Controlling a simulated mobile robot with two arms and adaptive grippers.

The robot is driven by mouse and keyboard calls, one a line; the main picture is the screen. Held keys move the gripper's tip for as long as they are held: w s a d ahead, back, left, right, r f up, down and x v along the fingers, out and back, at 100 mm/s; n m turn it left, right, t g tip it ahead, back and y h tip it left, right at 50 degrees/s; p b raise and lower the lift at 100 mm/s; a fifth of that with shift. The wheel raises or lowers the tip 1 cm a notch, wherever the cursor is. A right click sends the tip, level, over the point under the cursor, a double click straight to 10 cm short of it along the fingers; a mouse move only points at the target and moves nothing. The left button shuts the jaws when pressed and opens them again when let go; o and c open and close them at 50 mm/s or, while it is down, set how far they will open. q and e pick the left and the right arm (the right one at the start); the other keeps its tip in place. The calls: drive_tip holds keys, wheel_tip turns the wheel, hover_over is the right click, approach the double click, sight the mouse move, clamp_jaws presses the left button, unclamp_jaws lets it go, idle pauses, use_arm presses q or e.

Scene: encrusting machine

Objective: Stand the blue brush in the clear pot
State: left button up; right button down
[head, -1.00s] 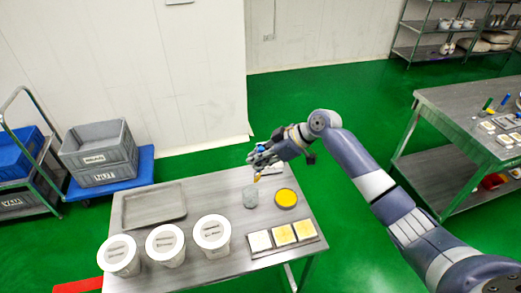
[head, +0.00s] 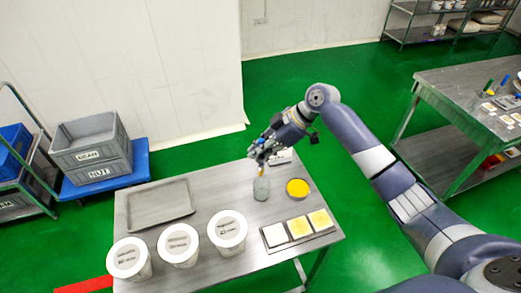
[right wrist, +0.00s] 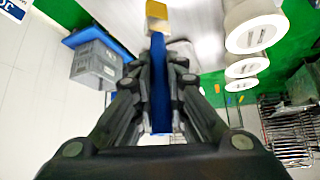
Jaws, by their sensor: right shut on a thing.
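My right gripper (head: 264,152) is shut on the blue brush and holds it above the table. In the right wrist view the brush's blue handle (right wrist: 159,85) runs between the fingers (right wrist: 160,82), with its yellowish end (right wrist: 157,14) pointing away from the gripper. In the head view the brush hangs roughly upright, its lower end at or just above the mouth of the clear pot (head: 261,190). I cannot tell whether the tip is inside the rim. The pot stands on the metal table (head: 205,205). My left gripper is not in view.
A dish of yellow filling (head: 298,188) stands right of the pot. A board with pale squares (head: 299,230) and several white lidded tubs (head: 227,232) line the front. An empty grey tray (head: 160,202) lies at left. A small white object (head: 280,157) sits behind the pot.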

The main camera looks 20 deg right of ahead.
sight(263, 169)
drive_tip(key=shift+f+b, duration=0.55)
drive_tip(key=shift+f, duration=0.4)
drive_tip(key=shift+f+b, duration=0.3)
drive_tip(key=shift+f, duration=0.05)
drive_tip(key=shift+f+b, duration=0.8)
drive_tip(key=shift+f, duration=0.45)
drive_tip(key=shift+f+b, duration=0.75)
drive_tip(key=shift+f, duration=0.55)
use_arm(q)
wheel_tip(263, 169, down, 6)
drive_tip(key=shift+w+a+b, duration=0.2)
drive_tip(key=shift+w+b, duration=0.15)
use_arm(e)
drive_tip(key=shift+f, duration=0.6)
drive_tip(key=c, duration=1.5)
unclamp_jaws()
drive_tip(key=shift+d, duration=0.1)
